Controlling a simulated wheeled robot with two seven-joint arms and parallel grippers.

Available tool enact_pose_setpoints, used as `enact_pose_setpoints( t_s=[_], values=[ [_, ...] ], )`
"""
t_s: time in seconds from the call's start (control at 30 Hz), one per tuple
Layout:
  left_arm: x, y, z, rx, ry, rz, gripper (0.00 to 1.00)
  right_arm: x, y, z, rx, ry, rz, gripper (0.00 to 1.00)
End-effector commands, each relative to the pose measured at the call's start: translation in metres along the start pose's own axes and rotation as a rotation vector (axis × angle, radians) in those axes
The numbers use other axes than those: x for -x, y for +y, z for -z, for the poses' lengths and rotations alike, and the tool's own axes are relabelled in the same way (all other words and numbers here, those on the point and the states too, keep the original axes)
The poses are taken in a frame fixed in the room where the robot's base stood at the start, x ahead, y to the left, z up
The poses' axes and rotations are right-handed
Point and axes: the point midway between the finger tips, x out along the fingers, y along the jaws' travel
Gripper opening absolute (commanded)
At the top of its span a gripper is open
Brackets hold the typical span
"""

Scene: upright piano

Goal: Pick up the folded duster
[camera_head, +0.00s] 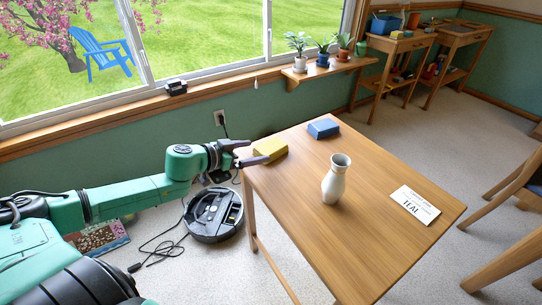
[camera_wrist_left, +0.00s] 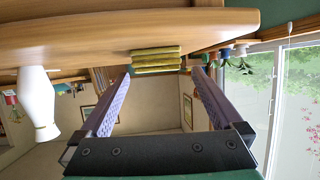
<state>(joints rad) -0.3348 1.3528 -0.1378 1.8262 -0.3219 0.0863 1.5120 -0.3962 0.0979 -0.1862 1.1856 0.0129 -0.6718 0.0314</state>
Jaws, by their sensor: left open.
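In the left wrist view, which is upside down, the duster (camera_wrist_left: 156,60) shows as a layered yellow stack. My left gripper (camera_head: 259,152) is open at that table corner, its fingers pointing at the duster. In the wrist view, the fingertips (camera_wrist_left: 162,72) appear on either side of the duster with gaps; I cannot tell how far it is between them. My right gripper is not in view.
A blue folded piece (camera_head: 323,128) lies behind the duster. A white vase (camera_head: 336,180) stands mid-table, and a card reading TEAL (camera_head: 415,205) lies to the right. A robot vacuum (camera_head: 214,214) is on the floor by the table. The table's front is clear.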

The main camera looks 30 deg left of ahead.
Motion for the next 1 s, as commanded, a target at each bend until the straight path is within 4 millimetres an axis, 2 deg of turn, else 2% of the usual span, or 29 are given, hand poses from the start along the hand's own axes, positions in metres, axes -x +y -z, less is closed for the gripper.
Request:
enact_pose_setpoints(
  t_s=[0.27,0.5,0.7,0.93,1.0],
  values=[
    [-0.017,0.001,-0.002,-0.005,0.004,0.003,1.0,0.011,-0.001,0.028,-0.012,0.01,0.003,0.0],
    [-0.033,0.002,0.003,0.001,0.005,0.003,1.0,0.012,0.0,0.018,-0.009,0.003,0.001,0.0],
    [-0.05,0.003,0.001,0.001,0.003,0.001,1.0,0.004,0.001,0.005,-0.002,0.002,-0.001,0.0],
    [-0.052,0.004,-0.002,0.0,0.0,0.0,1.0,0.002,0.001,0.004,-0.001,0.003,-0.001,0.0],
    [-0.052,0.004,-0.002,0.0,0.0,0.0,0.73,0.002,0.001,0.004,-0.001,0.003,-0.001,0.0]
  ],
)
